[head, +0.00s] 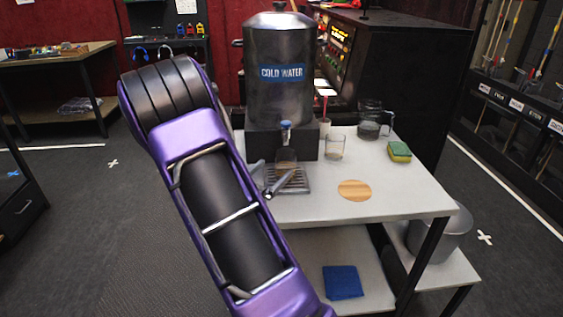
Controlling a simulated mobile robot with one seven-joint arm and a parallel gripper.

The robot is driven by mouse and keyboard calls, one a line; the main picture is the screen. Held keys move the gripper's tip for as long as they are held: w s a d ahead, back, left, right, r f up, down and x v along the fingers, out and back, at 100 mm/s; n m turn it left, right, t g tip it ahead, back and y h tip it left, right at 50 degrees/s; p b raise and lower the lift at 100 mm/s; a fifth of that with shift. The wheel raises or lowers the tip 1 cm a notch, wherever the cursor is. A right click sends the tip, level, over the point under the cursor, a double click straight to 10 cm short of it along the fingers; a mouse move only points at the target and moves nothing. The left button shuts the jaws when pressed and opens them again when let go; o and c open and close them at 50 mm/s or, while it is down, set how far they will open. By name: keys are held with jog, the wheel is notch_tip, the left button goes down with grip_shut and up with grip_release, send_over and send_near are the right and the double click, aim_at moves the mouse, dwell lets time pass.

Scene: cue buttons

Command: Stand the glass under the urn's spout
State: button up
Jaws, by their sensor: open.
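The dark metal urn (279,85), labelled "COLD WATER", stands on a black base at the back of the white table. Its spout (286,133) has a blue top and points down over a slatted drip tray (302,187). A clear glass (286,158) appears upright on the tray, below the spout; its lower part is partly hidden by my gripper. My gripper (272,182) is open, low at the tray's front left, with its fingers near the glass. Whether they touch the glass I cannot tell. A second clear glass (334,150) stands upright to the right of the urn base.
A glass jug (370,124) and a yellow-green sponge (399,151) are at the table's right. A round wooden coaster (354,190) lies near the front, with bare tabletop around it. A blue cloth (343,282) lies on the lower shelf. A grey bin (440,232) stands at right.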

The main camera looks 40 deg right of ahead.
jog(key=shift+v, duration=2.35)
